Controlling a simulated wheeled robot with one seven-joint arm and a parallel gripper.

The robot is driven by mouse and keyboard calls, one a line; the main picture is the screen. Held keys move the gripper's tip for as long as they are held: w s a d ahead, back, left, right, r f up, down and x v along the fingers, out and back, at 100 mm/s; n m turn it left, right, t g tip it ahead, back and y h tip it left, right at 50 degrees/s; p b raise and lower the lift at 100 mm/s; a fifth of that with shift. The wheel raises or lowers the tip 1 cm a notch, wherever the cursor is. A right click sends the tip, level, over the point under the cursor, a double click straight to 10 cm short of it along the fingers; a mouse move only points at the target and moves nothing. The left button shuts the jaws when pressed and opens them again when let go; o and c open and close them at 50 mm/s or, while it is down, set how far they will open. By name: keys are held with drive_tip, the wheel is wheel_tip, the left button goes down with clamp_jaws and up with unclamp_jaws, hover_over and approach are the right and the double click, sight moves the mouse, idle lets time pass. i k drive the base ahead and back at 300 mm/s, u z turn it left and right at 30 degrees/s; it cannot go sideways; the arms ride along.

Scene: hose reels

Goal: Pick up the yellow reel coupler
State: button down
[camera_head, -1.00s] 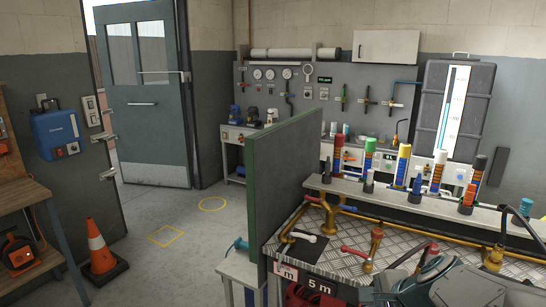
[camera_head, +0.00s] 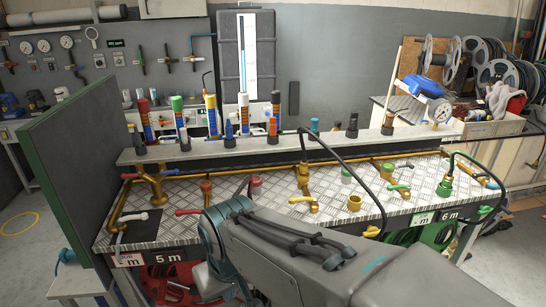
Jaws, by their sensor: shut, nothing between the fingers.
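I cannot tell for certain which part is the yellow reel coupler. Several yellow or brass-coloured fittings stand on the checker-plate bench (camera_head: 240,213). A yellow-handled valve (camera_head: 304,199) stands near the middle, and a short yellow fitting (camera_head: 354,203) is to its right. A small yellow piece (camera_head: 372,231) shows at the front edge, beside my arm. My grey arm reaches from the lower right across the bench front and hides part of the edge and what is below it. My gripper is not visible.
A red reel (camera_head: 180,291) and a green reel (camera_head: 436,235) hang under the front edge. A green panel (camera_head: 65,190) stands at the left. A shelf (camera_head: 215,152) with coloured cylinders runs behind. A black hose (camera_head: 365,180) loops over the bench.

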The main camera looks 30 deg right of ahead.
sight(304, 163)
drive_tip(key=z, duration=1.2)
drive_tip(key=k, duration=0.5)
drive_tip(key=u, duration=0.3)
drive_tip(key=i, duration=1.15)
drive_tip(key=u, duration=0.05)
